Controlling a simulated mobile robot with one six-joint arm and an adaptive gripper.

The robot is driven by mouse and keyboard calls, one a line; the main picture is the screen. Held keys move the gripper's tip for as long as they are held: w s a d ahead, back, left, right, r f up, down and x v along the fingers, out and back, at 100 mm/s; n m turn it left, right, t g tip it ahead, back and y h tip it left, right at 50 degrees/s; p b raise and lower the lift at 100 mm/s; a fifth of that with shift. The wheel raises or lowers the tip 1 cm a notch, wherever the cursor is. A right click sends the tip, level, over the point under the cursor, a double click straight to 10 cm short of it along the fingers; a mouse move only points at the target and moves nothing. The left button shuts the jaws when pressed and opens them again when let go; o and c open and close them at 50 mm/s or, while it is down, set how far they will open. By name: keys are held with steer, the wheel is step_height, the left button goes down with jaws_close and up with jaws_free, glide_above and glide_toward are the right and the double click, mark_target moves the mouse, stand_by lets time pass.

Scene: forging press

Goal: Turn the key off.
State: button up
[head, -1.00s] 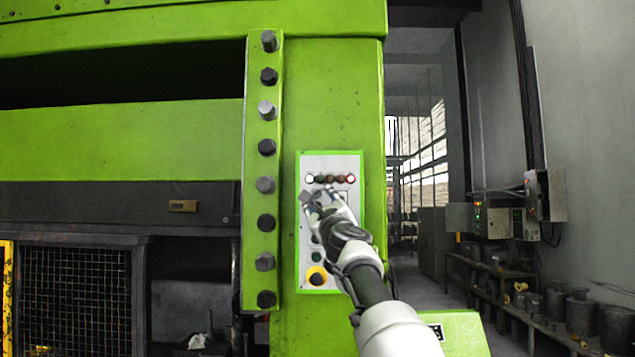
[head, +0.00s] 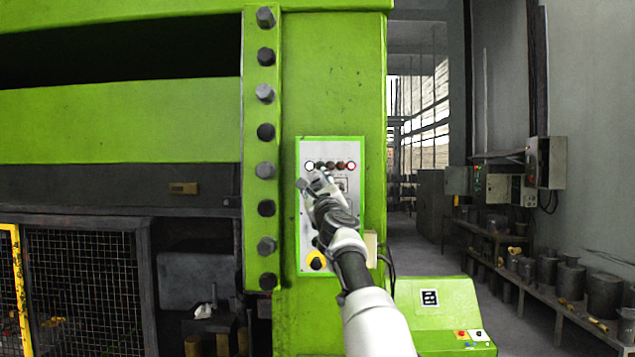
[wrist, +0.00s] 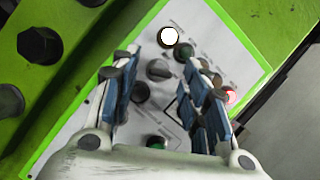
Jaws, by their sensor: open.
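The control panel (head: 345,210), a pale plate with a green border, is on the green press column; it also fills the middle of the wrist view (wrist: 75,128). My gripper (head: 314,184) is in front of its upper left part. In the wrist view my gripper (wrist: 163,72) is open and empty. Between its fingers are a dark rotary knob (wrist: 159,70) and another dark knob (wrist: 135,91). I cannot tell which, if either, is the key. A lit white lamp (wrist: 168,36) is beyond the fingertips. My gripper and arm hide part of the panel in the head view.
A green box with buttons (head: 445,310) stands low at right. An open aisle (head: 415,245) lies right of the press.

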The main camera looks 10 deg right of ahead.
steer(key=shift+c, duration=0.3)
jaws_close()
steer(key=shift+n, duration=0.3)
steer(key=n+y+p, duration=0.1)
steer(key=n, duration=0.1)
steer(key=n+g+y+p, duration=0.1)
steer(key=n+p, duration=0.1)
steer(key=n, duration=0.1)
steer(key=r+n+g+y+p, duration=0.1)
steer(key=n+p, duration=0.1)
steer(key=shift+d+n, duration=0.25)
steer(key=shift+n, duration=0.05)
steer(key=shift+f+n+g+y+p, duration=0.15)
steer(key=shift+n+g+p, duration=0.2)
steer(key=shift+n, duration=0.55)
steer(key=shift+f+n+g+y+p, duration=0.1)
steer(key=shift+n+g+y+p, duration=0.2)
steer(key=shift+n, duration=0.6)
steer(key=shift+n+g, duration=0.25)
steer(key=shift+n, duration=0.15)
